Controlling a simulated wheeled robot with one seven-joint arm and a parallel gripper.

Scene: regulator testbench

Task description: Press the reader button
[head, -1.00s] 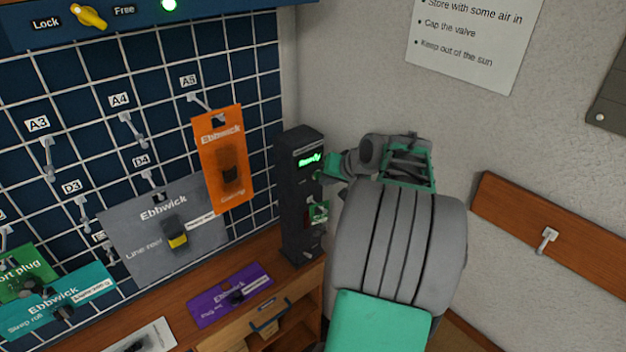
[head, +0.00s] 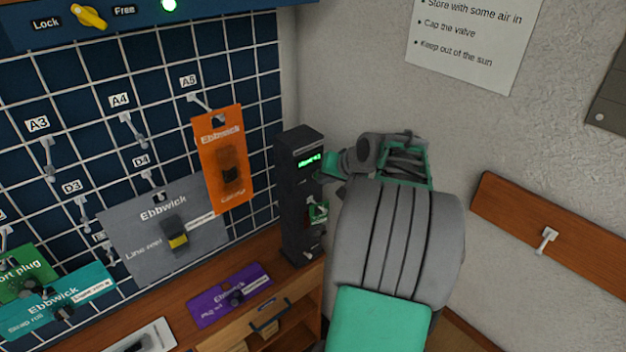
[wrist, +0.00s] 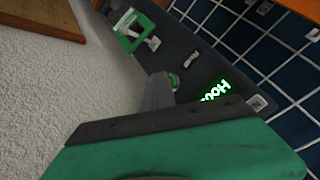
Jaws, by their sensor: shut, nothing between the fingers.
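The reader is a tall dark post (head: 297,215) standing on the wooden bench beside the grid panel. Its small screen (head: 309,160) glows green; in the wrist view the screen (wrist: 214,92) shows text starting "Hou", partly hidden by my gripper. My gripper (head: 328,170) is shut and empty, its tip at the reader's front just below the screen. In the wrist view my gripper (wrist: 160,92) reaches to the reader face beside a small round greenish button (wrist: 174,82). I cannot tell whether the tip touches the button.
An orange Ebbwick package (head: 224,160) hangs on hook A5 left of the reader. A purple package (head: 230,295) lies on the bench. A green-and-white piece (head: 318,211) sits lower on the reader. The wall closes in on the right.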

